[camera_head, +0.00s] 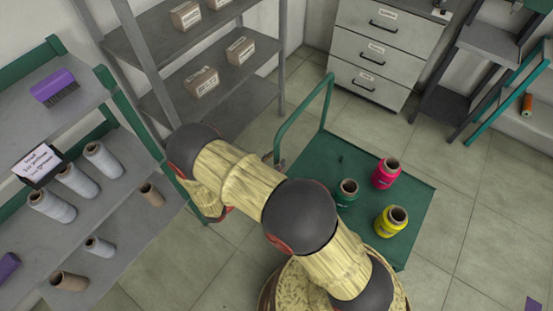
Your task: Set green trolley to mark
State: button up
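The green trolley (405,250) stands on the tiled floor right of centre. Its flat top carries a green thread cone (347,190), a pink one (386,173) and a yellow one (391,221). Its tubular green handle (327,97) rises at the far left side. My arm crosses in front of the trolley's near left part and hides it. A small grey piece by the lower left end of the handle may be my gripper (279,163); the arm hides the rest, and its fingers cannot be made out. A purple patch (533,304) lies on the floor at the lower right.
A grey shelf (120,232) with cones, a purple brush (55,88) and a sign stands at left. A rack (235,96) with cartons stands behind, a drawer cabinet (377,50) at the back. The floor right of the trolley is clear.

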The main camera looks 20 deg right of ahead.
jog(key=shift+x, duration=0.95)
jog(key=shift+c, duration=1.3)
grip_shut()
